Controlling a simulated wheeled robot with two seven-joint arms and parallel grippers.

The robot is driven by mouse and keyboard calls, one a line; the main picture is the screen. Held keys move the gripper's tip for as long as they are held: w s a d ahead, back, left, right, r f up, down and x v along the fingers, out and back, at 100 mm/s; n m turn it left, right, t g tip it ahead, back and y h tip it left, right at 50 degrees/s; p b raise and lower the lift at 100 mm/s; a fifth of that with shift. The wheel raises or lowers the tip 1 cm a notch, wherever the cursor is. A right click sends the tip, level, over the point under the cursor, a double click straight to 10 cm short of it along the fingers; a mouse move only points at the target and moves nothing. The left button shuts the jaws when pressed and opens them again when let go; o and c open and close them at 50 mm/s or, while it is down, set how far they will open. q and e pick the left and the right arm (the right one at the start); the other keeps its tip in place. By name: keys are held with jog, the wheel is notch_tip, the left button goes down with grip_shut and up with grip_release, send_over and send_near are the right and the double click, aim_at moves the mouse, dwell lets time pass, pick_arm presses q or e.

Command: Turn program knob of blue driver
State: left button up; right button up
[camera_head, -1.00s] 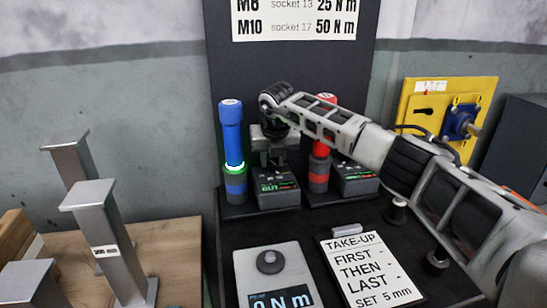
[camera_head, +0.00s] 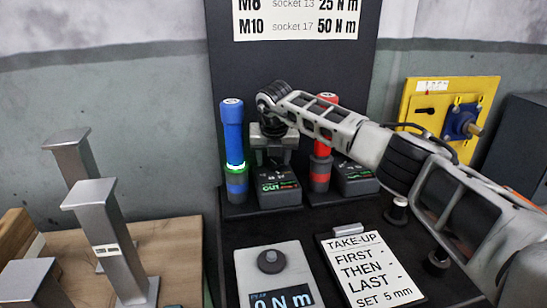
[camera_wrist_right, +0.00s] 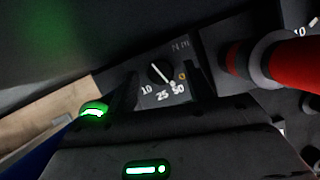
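The blue driver (camera_head: 233,133) stands upright in its holder, with a lit green ring low on its body. Its control box (camera_head: 279,195) is beside it on the right, with a green display on the front. In the right wrist view a dark round knob (camera_wrist_right: 159,72) with a white pointer line sits on the panel marked 10, 25, 50 and N m. The line slants down to the right, towards the 50 side. My right gripper (camera_head: 272,160) is above the back of the box. Its dark fingers (camera_wrist_right: 162,88) are apart, one on each side of the knob in the picture; contact cannot be told.
The red driver (camera_head: 322,150) and its box (camera_head: 357,179) stand close on the right. In front lie a torque display unit (camera_head: 245,262) and a take-up card (camera_head: 368,265). Metal posts (camera_head: 105,225) stand on a wooden board at left. A dark panel rises behind.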

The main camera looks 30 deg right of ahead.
pick_arm(q)
jog(key=shift+w+d+f+b, duration=0.15)
jog(key=shift+f+b, duration=0.15)
jog(key=shift+b, duration=0.55)
pick_arm(e)
jog(key=v, duration=1.6)
jog(key=shift+d, duration=0.1)
